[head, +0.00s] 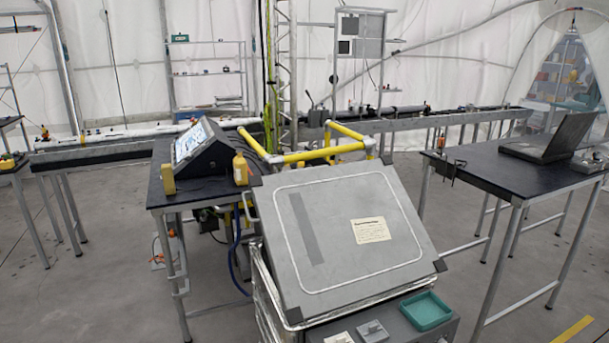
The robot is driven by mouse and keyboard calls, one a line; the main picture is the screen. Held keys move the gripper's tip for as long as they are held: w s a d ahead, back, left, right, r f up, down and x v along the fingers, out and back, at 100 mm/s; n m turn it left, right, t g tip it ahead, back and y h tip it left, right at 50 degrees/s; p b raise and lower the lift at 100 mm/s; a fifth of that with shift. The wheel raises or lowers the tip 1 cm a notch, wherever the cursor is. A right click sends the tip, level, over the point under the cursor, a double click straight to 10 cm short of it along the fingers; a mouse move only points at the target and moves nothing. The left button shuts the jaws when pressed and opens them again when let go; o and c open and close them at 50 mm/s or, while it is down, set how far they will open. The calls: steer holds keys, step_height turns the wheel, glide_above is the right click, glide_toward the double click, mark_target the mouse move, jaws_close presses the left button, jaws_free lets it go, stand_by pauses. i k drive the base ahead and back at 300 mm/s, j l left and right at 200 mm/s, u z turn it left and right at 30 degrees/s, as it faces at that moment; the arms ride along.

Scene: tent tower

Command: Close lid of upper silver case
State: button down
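A large grey case (345,235) stands in the lower middle of the head view. Its broad face, which looks like the lid, is tilted and faces me, with dark corners, a white rounded outline, a darker grey strip and a cream label (370,230). I cannot tell how far the lid stands from the case body, as its underside and hinge are hidden. A silver metal frame (266,300) shows at its lower left. My gripper is not in view.
A teal tray (426,310) sits on a dark grey surface in front of the case. Yellow pipes (310,154) run behind it. A black table (200,185) with a slanted console (204,148) stands left, another with a laptop (550,138) right. Open floor (80,290) lies at left.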

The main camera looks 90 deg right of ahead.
mark_target(337, 237)
steer(key=i+l+z, duration=0.25)
steer(key=z, duration=0.2)
steer(key=i+z, duration=0.85)
steer(key=i+j+z, duration=0.15)
steer(key=i+z, duration=0.25)
steer(key=i+l+z, duration=0.2)
steer(key=i, duration=0.3)
steer(key=i+l+z, duration=0.15)
steer(key=i, duration=0.35)
